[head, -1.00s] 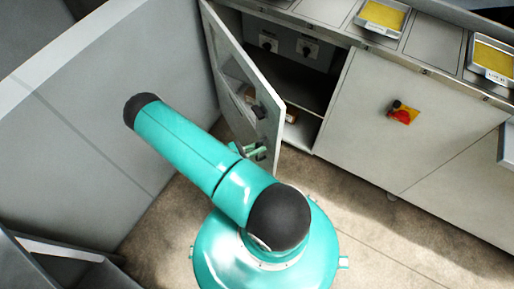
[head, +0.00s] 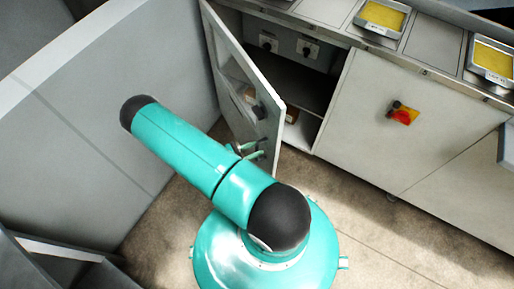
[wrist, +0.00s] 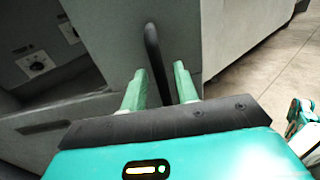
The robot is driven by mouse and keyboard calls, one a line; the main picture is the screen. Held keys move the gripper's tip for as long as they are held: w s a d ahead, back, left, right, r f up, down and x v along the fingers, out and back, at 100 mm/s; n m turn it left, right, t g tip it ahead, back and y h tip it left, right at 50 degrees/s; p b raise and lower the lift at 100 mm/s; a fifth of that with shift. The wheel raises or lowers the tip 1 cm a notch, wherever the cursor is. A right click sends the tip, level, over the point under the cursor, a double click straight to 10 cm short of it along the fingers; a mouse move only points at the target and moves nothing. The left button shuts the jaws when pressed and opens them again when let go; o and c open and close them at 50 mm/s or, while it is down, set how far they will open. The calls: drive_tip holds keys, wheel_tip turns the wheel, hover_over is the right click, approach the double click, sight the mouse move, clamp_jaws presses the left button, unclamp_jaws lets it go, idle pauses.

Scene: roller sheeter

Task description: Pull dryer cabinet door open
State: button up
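The dryer cabinet door (head: 263,92) is a grey panel standing well ajar at the cabinet's left, with the dark interior (head: 300,78) showing beside it. In the wrist view, the door (wrist: 112,35) carries a black bar handle (wrist: 152,50). My gripper (head: 247,151) is at the door's lower free edge in the head view. In the wrist view its two teal fingers (wrist: 159,80) are spread apart, with the lower part of the handle between them and gaps visible. The handle's lower end is hidden behind my gripper body.
Dials (head: 268,43) sit on the panel inside the cabinet. A closed front (head: 420,140) with a red and yellow switch (head: 402,115) is at right. A grey wall (head: 90,140) stands close at left. Bare floor (head: 375,220) lies at lower right.

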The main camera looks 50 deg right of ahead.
drive_tip(key=v, duration=1.2)
drive_tip(key=shift+a, duration=0.15)
